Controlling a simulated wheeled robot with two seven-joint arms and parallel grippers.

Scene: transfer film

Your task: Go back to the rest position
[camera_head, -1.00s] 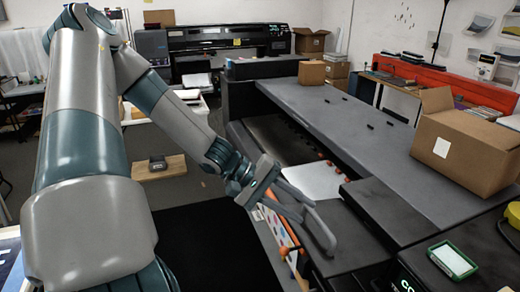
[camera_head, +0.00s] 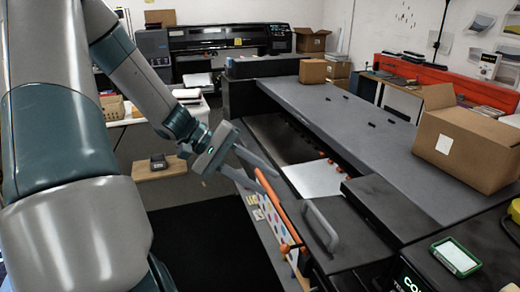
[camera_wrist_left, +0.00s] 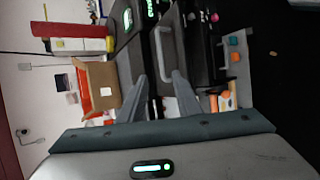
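My left gripper (camera_head: 269,184) is in the middle of the head view, its two grey fingers spread apart with nothing between them. It hangs in front of the machine's near side, left of and apart from the grey handle (camera_head: 320,229). In the left wrist view the open fingers (camera_wrist_left: 161,75) point toward the black machine, and the handle (camera_wrist_left: 163,52) shows beyond them. A pale sheet (camera_head: 316,181) lies on the machine beyond the gripper. My right gripper is in neither view.
A long grey-topped machine (camera_head: 345,126) fills the right side. An orange-edged panel with coloured dots (camera_head: 272,225) hangs close below my left gripper. An open cardboard box (camera_head: 465,153) and a green-framed screen (camera_head: 455,257) are at right. Dark open floor (camera_head: 205,235) lies at left.

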